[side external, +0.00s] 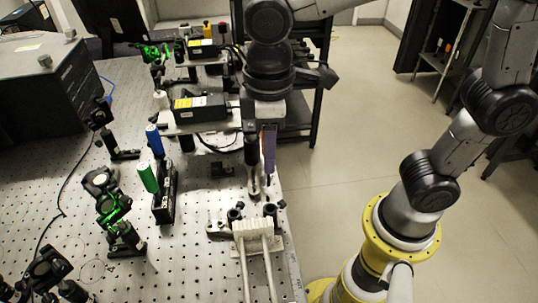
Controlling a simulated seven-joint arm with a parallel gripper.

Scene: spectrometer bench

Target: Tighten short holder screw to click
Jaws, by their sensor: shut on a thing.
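My gripper (268,118) is at the right edge of the optical bench, pointing down, its jaws largely hidden beneath my dark wrist. It is shut on an upright purple-handled tool (269,150). The tool's lower end is hard to make out. Just left of it stands a dark upright post holder (251,150) on a pale base (254,189). The holder screw is too small to make out, and I cannot tell whether the tool touches it.
A black rack (164,203) holds green (148,177) and blue (154,140) handled tools. A white ribbed block with two pale rods (256,234) stands in front. Black yellow-labelled boxes (200,107) sit behind left. Optics mounts (105,190) fill the left; open floor lies right.

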